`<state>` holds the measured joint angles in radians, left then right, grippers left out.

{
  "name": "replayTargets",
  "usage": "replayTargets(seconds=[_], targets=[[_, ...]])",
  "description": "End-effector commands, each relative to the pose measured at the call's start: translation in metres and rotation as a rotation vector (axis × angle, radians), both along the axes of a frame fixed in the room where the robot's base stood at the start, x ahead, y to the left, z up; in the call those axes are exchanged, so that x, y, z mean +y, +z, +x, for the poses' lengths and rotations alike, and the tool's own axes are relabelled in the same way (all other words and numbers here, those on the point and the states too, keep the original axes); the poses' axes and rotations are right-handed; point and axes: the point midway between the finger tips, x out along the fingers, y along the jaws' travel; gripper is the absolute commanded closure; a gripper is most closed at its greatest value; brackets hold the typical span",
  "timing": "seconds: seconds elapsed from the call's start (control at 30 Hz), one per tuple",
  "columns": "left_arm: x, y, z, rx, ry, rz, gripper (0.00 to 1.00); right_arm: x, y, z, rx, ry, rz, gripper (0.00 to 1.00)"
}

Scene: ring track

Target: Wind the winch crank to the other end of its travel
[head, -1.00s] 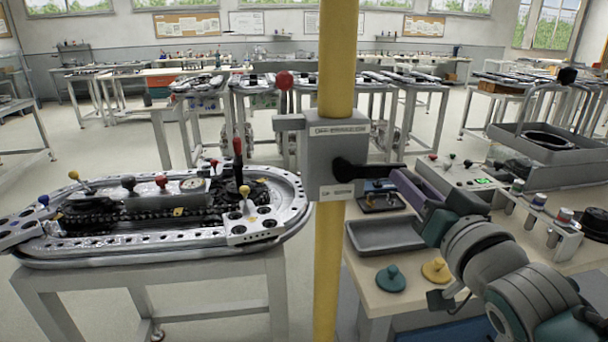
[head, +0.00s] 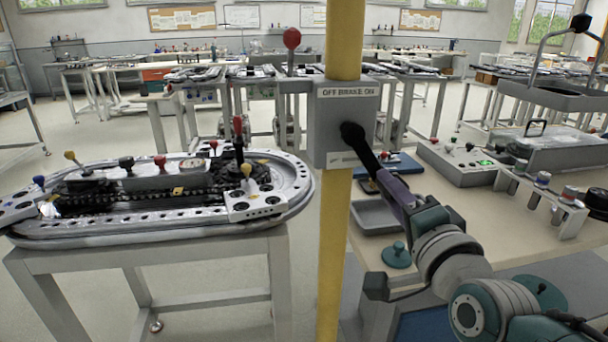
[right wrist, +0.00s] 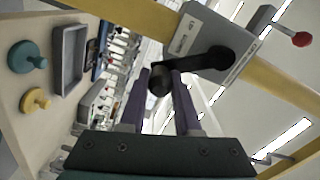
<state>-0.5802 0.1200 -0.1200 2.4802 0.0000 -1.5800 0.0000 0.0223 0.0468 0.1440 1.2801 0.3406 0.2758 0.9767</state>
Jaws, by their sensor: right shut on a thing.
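The winch crank (head: 364,148) is a black arm on the front of a grey box (head: 345,105) fixed to a yellow post (head: 331,240). The crank slants down and to the right from its hub. My right gripper (head: 386,180) has purple fingers and is shut on the crank's outer end. In the right wrist view the crank (right wrist: 212,61) runs from the box to a dark grip between the finger ends. The box's upper label reads "OFF BRAKE ON"; the lower label is partly hidden. A red-balled lever (head: 292,40) stands up at the box's left. My left gripper is out of view.
An oval metal track (head: 150,228) on a stand is left of the post. The right bench holds a grey tray (head: 375,216), a teal knobbed disc (head: 397,256) and a control box (head: 462,163). A yellow knobbed disc (right wrist: 36,101) shows in the right wrist view.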

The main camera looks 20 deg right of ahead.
Motion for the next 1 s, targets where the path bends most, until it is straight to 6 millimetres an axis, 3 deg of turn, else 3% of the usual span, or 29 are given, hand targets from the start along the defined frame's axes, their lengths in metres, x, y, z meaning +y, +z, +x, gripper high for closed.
replayTargets(seconds=[0.1,0.5,1.0], targets=[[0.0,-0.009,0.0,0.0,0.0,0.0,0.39,0.009,-0.012,0.001,-0.012,0.002,0.109,1.0],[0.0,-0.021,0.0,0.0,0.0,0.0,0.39,0.031,-0.018,0.006,-0.074,0.002,0.367,1.0],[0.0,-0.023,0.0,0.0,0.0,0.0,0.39,0.038,-0.018,0.008,-0.093,0.001,0.452,1.0]])
